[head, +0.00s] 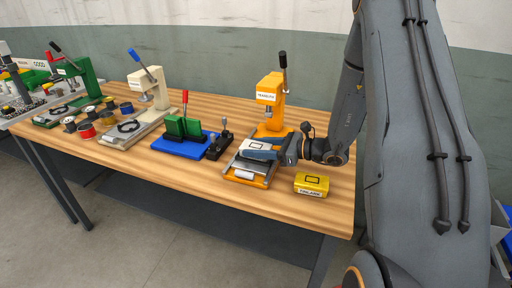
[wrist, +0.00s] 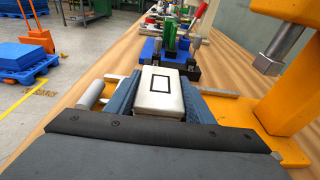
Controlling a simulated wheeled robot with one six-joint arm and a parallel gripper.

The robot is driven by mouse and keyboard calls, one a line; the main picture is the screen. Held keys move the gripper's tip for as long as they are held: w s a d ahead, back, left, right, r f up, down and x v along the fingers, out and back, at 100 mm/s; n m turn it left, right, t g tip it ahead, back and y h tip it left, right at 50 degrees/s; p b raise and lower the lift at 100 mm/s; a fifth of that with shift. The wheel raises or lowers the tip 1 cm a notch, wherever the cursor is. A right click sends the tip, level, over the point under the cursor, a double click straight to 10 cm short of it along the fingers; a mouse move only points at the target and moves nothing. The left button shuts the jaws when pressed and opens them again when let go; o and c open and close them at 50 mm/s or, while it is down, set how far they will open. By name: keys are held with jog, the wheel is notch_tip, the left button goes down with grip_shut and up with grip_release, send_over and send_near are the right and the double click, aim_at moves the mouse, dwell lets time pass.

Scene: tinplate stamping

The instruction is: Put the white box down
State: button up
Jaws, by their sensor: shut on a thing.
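The white box (wrist: 160,92) has a black square outline on its top. My gripper (wrist: 158,104) is shut on it, with one blue-grey finger along each side. In the head view the white box (head: 257,144) is at the base of the orange press (head: 270,100), over its tray. My gripper (head: 262,153) reaches in from the right. I cannot tell whether the box touches the tray below it.
A blue fixture with green blocks (head: 180,140) and a small black device (head: 219,145) stand to the left. Bare table lies along the front edge.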

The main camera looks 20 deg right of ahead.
jog(key=shift+f, duration=0.1)
jog(key=o, duration=0.7)
jog(key=shift+f, duration=0.1)
jog(key=o, duration=0.5)
jog(key=shift+c, duration=0.2)
jog(key=shift+d+r, duration=0.1)
jog(key=shift+r, duration=0.15)
jog(key=b+v, duration=0.2)
jog(key=v, duration=1)
